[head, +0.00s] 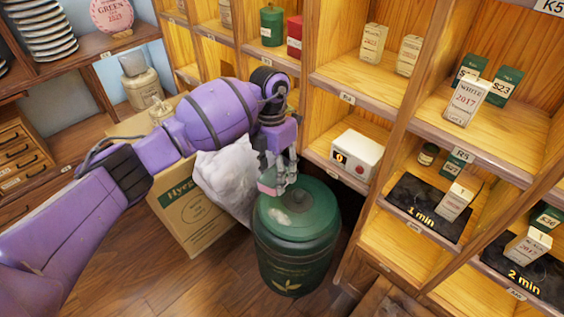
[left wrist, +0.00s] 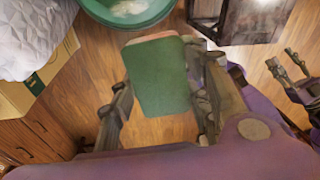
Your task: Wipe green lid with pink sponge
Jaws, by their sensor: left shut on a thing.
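The green lid (head: 308,217) tops a dark green barrel (head: 296,262) on the floor. A pale smudge (head: 280,217) shows on the lid. My left gripper (head: 277,176) is shut on the pink sponge (head: 267,187), over the lid's back left edge in the head view. In the left wrist view the sponge (left wrist: 158,77) shows a green broad face and a pink edge between the fingers. The lid (left wrist: 125,12) is at the top of that view. I cannot tell whether the sponge touches it. My right gripper (left wrist: 285,66) appears at the right there, fingers apart and empty.
A white sack (head: 226,178) and a cardboard box (head: 190,215) stand left of the barrel. Wooden shelves (head: 400,95) with boxes and tins rise behind and to the right. A white device (head: 357,155) sits on a low shelf. Wooden floor (head: 215,285) is clear in front.

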